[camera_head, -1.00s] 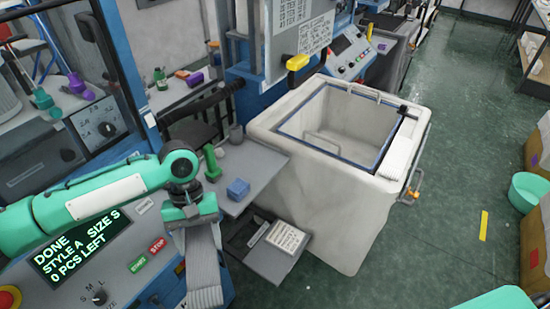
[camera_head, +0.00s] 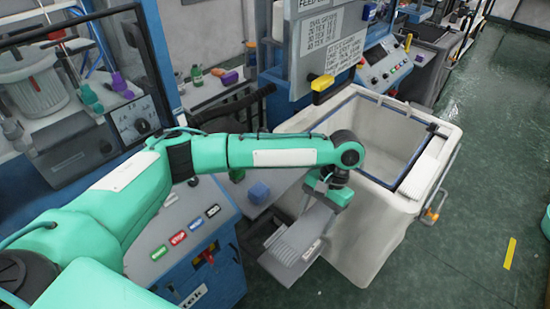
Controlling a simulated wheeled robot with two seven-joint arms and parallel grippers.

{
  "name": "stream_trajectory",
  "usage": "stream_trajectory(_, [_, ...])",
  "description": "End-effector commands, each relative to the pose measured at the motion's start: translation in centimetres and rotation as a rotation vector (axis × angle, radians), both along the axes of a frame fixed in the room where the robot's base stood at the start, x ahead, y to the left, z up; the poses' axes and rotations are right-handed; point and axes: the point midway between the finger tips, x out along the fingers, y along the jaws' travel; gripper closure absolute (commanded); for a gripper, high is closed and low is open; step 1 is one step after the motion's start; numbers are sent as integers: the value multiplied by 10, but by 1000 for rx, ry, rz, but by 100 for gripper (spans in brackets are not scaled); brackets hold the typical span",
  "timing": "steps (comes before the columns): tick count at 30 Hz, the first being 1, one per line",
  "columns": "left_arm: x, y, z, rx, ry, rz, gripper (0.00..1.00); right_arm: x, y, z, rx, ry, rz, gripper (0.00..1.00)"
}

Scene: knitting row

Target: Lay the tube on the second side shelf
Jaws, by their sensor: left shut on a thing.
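My left gripper (camera_head: 330,190) is shut on the upper end of a grey knitted tube (camera_head: 308,226). The tube slopes down and left from the fingers, its ribbed end over the lower side shelf (camera_head: 289,271). I cannot tell whether it touches that shelf. My right gripper is out of view.
A large pale bin (camera_head: 375,225) with a blue-edged opening stands right beside the shelves and gripper. The machine panel with buttons (camera_head: 178,238) is at the left. Green floor (camera_head: 470,230) is open on the right.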

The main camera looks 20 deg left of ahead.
Motion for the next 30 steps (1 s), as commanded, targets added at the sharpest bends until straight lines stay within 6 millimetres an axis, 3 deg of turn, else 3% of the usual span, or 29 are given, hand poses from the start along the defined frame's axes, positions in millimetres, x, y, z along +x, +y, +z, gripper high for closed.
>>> stream_trajectory(1, [8, 2, 7, 2, 2, -47, 59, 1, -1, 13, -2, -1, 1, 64])
stream_trajectory(12, [56, 25, 12, 1, 2, -442, 59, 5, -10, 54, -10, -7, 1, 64])
stream_trajectory(30, [82, 48, 13, -1, 0, -732, 59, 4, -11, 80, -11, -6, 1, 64])
